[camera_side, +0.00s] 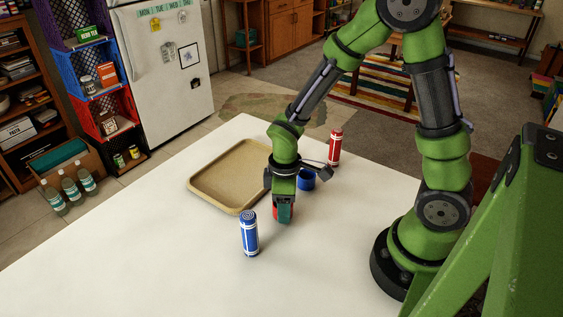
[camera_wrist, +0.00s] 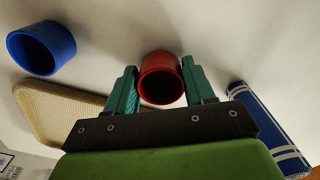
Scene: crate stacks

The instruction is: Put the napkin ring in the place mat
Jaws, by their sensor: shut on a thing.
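A red napkin ring (camera_wrist: 160,66) sits between the two teal fingers of my gripper (camera_wrist: 160,82), which is shut on it. In the side view the red ring (camera_side: 276,211) shows low at the fingertips of my gripper (camera_side: 284,212), at or just above the white table; any gap beneath it is unclear. The tan place mat (camera_side: 205,197) looks like a shallow tray with a raised rim. It lies left of and behind my gripper, empty where it shows. The arm hides part of its right edge. It also shows at left in the wrist view (camera_wrist: 32,110).
A blue ring (camera_side: 307,181) stands on the table behind my gripper. A blue-and-white shaker (camera_side: 249,235) stands upright in front and to the left. A red shaker (camera_side: 335,148) stands near the far right edge. The front-left table (camera_side: 130,260) is clear.

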